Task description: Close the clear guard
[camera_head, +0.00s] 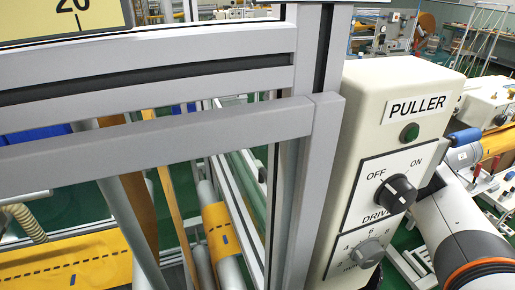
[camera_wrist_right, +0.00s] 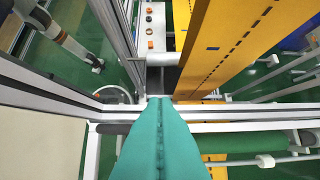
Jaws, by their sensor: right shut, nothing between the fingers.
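The clear guard is hard to make out. A grey metal bar (camera_head: 170,140) crosses the head view below a fixed-looking upper beam (camera_head: 150,65) and may be its frame; I cannot tell where any clear panel begins or how far it stands open. In the right wrist view my right gripper (camera_wrist_right: 159,100) has its teal fingers shut together and empty. Its tips are close to a light grey frame bar (camera_wrist_right: 240,113); I cannot tell whether they touch. In the head view my right arm passes behind the puller box, which hides the gripper. My left gripper is not in view.
The cream puller box (camera_head: 405,85), with its DRIVE knob (camera_head: 388,194), stands right of a grey upright post (camera_head: 310,190). Yellow felt strip (camera_head: 222,230) and rollers lie behind the bars. The felt (camera_wrist_right: 230,45) also runs through the right wrist view.

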